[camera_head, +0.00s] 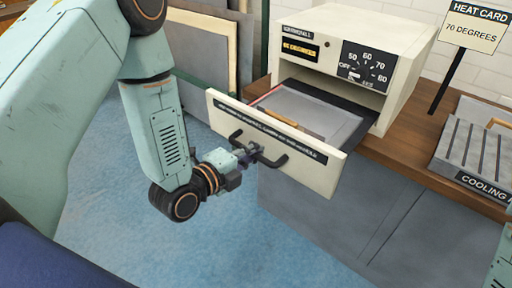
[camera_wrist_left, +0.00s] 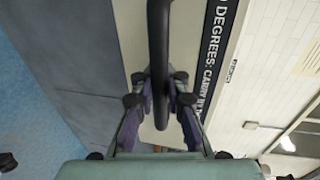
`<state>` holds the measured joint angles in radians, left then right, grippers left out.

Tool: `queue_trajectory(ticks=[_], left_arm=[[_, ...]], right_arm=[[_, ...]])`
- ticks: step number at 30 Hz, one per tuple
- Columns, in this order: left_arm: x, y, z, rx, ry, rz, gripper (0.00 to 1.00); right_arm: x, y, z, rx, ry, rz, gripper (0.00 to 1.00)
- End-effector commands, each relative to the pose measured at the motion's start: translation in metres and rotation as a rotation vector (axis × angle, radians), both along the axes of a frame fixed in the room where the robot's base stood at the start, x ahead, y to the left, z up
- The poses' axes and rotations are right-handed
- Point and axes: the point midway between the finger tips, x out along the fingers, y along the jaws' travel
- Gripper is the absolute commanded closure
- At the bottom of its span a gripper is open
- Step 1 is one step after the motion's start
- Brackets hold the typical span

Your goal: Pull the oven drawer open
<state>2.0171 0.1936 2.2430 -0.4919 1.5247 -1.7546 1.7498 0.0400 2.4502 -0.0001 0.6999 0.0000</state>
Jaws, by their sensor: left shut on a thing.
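The oven (camera_head: 350,50) is a cream box with a temperature dial on its front, standing on a wooden counter. Its drawer (camera_head: 215,108) is pulled out towards me, with a grey tray (camera_head: 315,108) and a small wooden piece (camera_head: 283,118) inside. The drawer's black bar handle (camera_head: 272,161) runs across its cream front. My left gripper (camera_head: 252,152) is at the handle. In the left wrist view the gripper (camera_wrist_left: 165,95) has its fingers on both sides of the handle (camera_wrist_left: 159,50), shut on it. My right gripper is not seen.
A grey slotted cooling rack (camera_head: 470,150) sits on the wooden counter (camera_head: 415,165) at the right. Behind it stands a heat card sign (camera_head: 474,30) reading 70 degrees. Grey panels (camera_head: 205,50) lean at the back left. Blue floor (camera_head: 210,245) is clear in front of the grey cabinet.

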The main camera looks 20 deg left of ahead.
Motion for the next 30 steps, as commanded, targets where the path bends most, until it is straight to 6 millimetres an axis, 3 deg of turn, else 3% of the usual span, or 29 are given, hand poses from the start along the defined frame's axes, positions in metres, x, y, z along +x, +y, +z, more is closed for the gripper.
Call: queue_trajectory(ticks=[21,22,30], left_arm=[[0.0018,0.0021,0.0051,-0.002,-0.017,0.005,1.0],[0.0017,0.0022,0.005,-0.002,-0.017,0.005,0.88],[-0.0011,0.0021,0.0029,-0.001,-0.01,0.004,0.65]], right_arm=[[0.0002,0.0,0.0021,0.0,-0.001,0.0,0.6],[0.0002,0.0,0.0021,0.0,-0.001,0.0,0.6],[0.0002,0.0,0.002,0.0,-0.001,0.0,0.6]])
